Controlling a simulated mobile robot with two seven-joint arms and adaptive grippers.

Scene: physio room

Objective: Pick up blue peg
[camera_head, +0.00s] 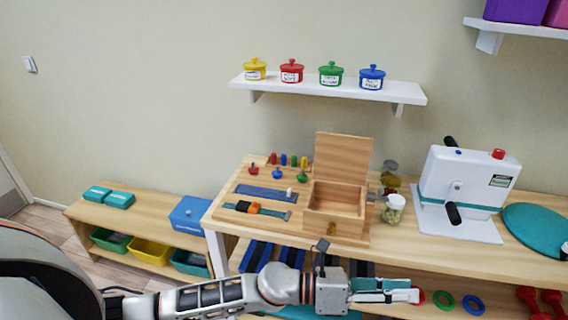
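My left gripper (408,291) is low in the front, pointing right, well below and to the right of the pegs. It is not near the blue peg. Its fingers are seen nearly edge-on, so their opening is unclear. My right gripper is out of view.
An open wooden box (336,207) with a raised lid stands right of the pegs. Knobbed pieces, including a blue one (277,174), lie before the row. Jars (393,208) and a white crank device (467,180) stand further right. A shelf with colored pots (330,84) hangs above.

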